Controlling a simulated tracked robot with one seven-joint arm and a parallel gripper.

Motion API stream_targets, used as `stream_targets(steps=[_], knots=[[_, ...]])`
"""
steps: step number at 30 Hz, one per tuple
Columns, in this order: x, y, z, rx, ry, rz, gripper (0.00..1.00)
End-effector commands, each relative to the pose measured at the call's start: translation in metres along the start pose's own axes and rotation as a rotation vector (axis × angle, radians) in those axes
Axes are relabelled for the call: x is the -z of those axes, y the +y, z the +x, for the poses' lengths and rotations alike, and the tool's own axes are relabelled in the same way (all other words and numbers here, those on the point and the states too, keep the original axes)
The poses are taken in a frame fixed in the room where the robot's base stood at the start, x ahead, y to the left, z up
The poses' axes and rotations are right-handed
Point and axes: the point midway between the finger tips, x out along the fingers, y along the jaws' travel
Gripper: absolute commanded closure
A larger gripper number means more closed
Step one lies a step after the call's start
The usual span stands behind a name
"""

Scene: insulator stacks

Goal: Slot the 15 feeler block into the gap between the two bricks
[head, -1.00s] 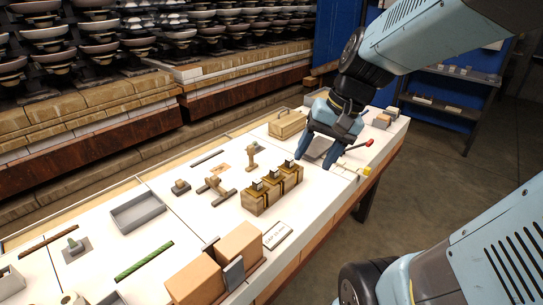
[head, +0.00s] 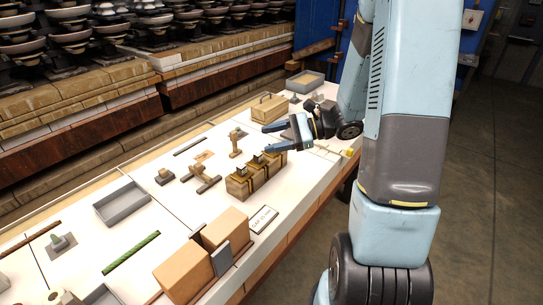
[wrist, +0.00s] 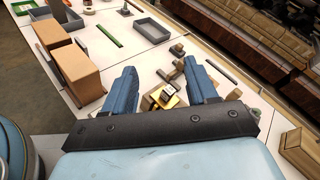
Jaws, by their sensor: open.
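Two tan bricks stand at the table's front: a near brick (head: 184,274) and a far brick (head: 226,228). The gap between them is mostly hidden in the head view; grey plates stand beside them. Feeler blocks sit in a row in a wooden holder (head: 238,188); their numbers are too small to read, so I cannot tell which is the 15. My gripper (head: 270,141) is open and empty, just beyond the holder's far end. In the wrist view, a yellow block with a pale top (wrist: 168,92) shows between the spread fingers of my gripper (wrist: 163,72).
A card (head: 263,219) lies between holder and bricks. Wooden fixtures (head: 203,180) and an upright wooden piece (head: 236,142) stand behind the holder.

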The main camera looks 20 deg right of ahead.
Motion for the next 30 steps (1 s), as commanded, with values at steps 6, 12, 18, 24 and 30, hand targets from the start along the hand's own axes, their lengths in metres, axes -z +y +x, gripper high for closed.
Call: stream_targets(steps=[6, 12, 18, 24, 30], knots=[[0.061, -0.022, -0.013, 0.241, -0.059, 0.195, 0.43], [0.122, -0.033, -0.033, 0.470, -0.086, 0.352, 0.43], [0.172, -0.032, -0.053, 0.650, -0.089, 0.461, 0.43], [0.195, -0.030, -0.062, 0.733, -0.085, 0.506, 0.43], [0.199, -0.044, -0.047, 0.740, -0.085, 0.509, 0.43]])
